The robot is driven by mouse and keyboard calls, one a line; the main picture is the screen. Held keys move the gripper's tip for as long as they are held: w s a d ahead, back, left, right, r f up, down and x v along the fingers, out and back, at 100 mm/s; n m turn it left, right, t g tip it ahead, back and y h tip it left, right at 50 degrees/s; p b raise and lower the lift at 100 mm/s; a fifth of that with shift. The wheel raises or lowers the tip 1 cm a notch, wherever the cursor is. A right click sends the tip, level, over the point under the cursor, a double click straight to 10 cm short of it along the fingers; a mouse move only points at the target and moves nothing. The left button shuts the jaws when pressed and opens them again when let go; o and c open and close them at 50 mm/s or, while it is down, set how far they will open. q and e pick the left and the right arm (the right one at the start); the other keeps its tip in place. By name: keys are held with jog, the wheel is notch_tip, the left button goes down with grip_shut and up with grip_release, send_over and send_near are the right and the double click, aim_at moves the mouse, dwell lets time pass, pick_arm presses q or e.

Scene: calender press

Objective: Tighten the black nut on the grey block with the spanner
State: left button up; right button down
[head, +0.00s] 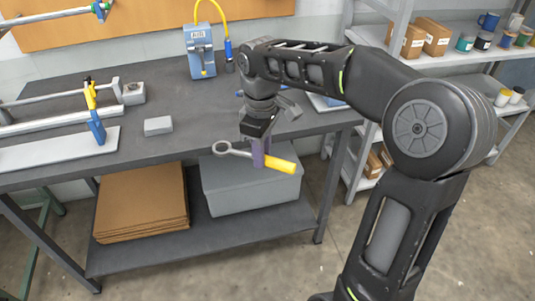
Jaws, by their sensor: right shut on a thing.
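My right gripper (259,153), with purple fingers, points down and is shut on the spanner (282,166). The spanner has a yellow handle on the right and a grey ring end on the left. It is held off the table, around its front edge in the picture, with the grey bin behind it. A grey block (132,96) with a darker top sits on the table at the left, by the press rails; the nut is too small to make out clearly. The spanner is apart from this block. My left gripper is not in view.
A plain small grey block (158,126) lies on the table (185,100). A blue device (201,52) with a yellow cable stands at the back. Below are a grey bin (235,195) and stacked cardboard (140,205). Shelves (440,62) stand at the right.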

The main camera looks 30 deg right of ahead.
jog(key=w+a+f+m, duration=0.6)
jog(key=a+f, duration=0.3)
jog(key=a, duration=0.2)
jog(key=shift+w+a+f+m, duration=0.2)
jog(key=shift+w+f+m, duration=0.15)
jog(key=shift+w, duration=0.15)
